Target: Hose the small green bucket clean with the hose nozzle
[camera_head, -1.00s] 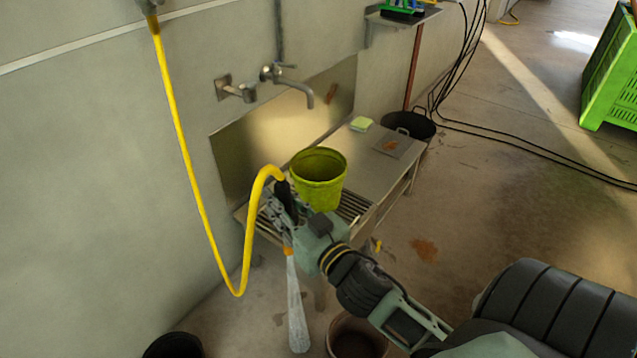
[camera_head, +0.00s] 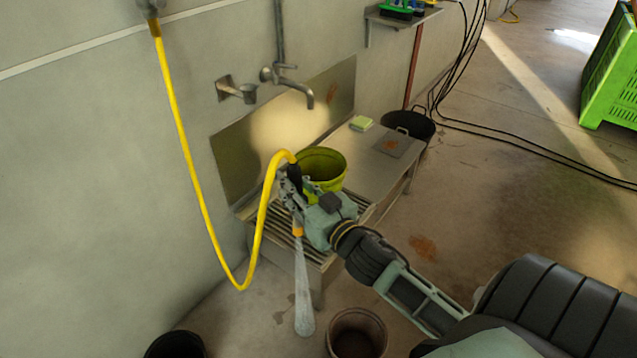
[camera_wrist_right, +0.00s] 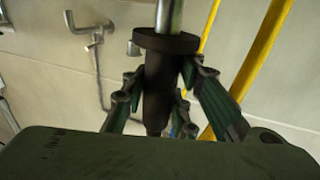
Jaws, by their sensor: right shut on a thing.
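The small yellow-green bucket (camera_head: 323,161) stands upright on the steel sink stand (camera_head: 377,170), with its open top toward me. My right gripper (camera_head: 296,192) is shut on the dark hose nozzle (camera_head: 294,175), just in front of the bucket and overlapping its lower left side in the head view. The nozzle points down with its orange tip (camera_head: 298,230) lowest, and a pale spray (camera_head: 303,295) comes out toward the floor, outside the bucket. In the right wrist view the nozzle (camera_wrist_right: 160,85) sits between the fingers. My left gripper is not in view.
The yellow hose (camera_head: 183,140) hangs from the wall and loops to the nozzle. A tap (camera_head: 295,85) juts out above the stand. A sponge (camera_head: 361,123) lies on the stand. A brown bucket (camera_head: 357,335) and a black container (camera_head: 175,345) are on the floor.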

